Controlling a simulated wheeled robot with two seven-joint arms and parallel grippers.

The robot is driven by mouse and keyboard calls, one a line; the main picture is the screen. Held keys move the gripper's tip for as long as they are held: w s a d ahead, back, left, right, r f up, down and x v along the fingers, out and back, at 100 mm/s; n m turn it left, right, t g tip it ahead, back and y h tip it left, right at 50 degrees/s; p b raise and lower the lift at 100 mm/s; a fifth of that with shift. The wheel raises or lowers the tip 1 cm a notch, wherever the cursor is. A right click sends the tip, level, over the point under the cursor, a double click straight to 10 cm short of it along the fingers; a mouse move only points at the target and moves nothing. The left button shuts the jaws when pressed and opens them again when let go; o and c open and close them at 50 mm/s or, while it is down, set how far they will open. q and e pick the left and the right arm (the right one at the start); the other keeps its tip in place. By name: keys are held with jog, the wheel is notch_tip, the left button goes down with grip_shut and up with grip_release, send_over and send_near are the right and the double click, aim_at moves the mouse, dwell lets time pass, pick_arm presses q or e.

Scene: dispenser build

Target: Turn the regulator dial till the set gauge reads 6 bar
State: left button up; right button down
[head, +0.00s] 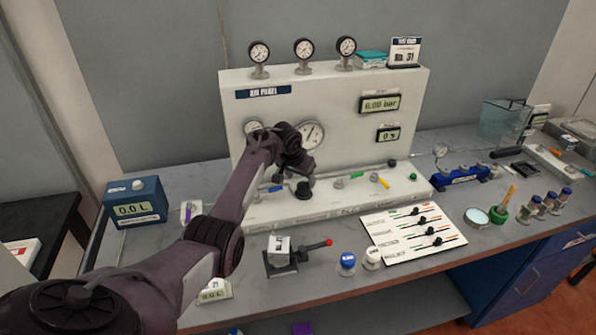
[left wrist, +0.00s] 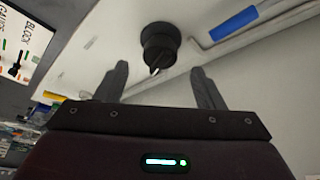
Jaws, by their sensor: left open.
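The black regulator dial (head: 304,191) stands on the ledge at the foot of the white air panel (head: 330,85). In the left wrist view the dial (left wrist: 159,40) has a pale pointer mark and lies just beyond the fingertips. My left gripper (head: 304,176) points down above the dial; its fingers (left wrist: 160,72) are apart, with nothing held between them. A digital display (head: 380,104) on the panel seems to read 6.00 bar. A large round gauge (head: 309,134) is partly covered by my left arm; its reading is too small to tell. My right gripper is out of view.
Blue, green and yellow-handled valves (head: 380,181) line the ledge near the dial. A smaller gauge (head: 254,128) is beside my arm. A red-tipped lever block (head: 290,252), capped jars (head: 347,261) and a slider board (head: 420,230) stand in front.

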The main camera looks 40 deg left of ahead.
pick_arm(q)
jog(key=shift+v, duration=1.9)
